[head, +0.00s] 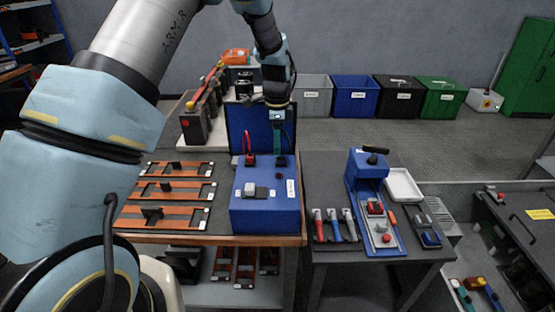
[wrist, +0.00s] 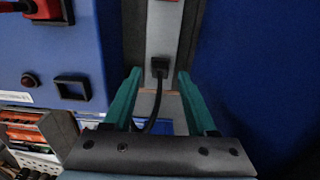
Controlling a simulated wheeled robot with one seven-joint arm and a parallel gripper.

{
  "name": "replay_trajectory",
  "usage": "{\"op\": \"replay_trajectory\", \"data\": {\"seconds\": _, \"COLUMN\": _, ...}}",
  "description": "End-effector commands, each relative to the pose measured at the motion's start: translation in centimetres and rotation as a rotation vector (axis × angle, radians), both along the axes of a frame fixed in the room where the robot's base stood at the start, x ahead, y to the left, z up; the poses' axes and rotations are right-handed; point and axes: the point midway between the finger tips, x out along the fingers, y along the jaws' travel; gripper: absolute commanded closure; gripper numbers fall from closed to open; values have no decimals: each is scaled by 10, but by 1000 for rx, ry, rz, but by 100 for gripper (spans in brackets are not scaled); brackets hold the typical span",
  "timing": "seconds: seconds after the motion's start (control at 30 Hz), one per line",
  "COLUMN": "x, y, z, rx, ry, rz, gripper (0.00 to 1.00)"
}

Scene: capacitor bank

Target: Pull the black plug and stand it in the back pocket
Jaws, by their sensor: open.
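The black plug (wrist: 159,67) sits on a grey upright strip in the wrist view, with a black cord hanging down from it. My gripper (wrist: 159,76) is open, its two teal fingers standing on either side of the plug and cord with gaps on both sides. In the head view my gripper (head: 280,150) points down at the back of the blue box (head: 265,214), in front of the blue upright panel (head: 246,116). The plug cannot be made out there. A black square-rimmed opening (wrist: 73,88) lies left of the plug; I cannot tell whether it is the back pocket.
A red-handled part (head: 249,156) stands left of my gripper on the box. A dark red button (wrist: 30,80) is beside the square opening. Orange racks (head: 170,190) lie left. Another bench with a blue stand (head: 368,163) and several handled tools is right.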

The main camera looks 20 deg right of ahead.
Motion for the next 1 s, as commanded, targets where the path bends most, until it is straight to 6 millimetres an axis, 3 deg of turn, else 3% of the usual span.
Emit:
{"op": "replay_trajectory", "data": {"seconds": 0.03, "x": 0, "y": 0, "z": -9, "rx": 0, "ry": 0, "rz": 0, "gripper": 43}}
{"op": "replay_trajectory", "data": {"seconds": 0.2, "x": 0, "y": 0, "z": -19, "rx": 0, "ry": -1, "rz": -1, "gripper": 43}}
{"op": "replay_trajectory", "data": {"seconds": 1.0, "x": 0, "y": 0, "z": -19, "rx": 0, "ry": -1, "rz": -1, "gripper": 43}}
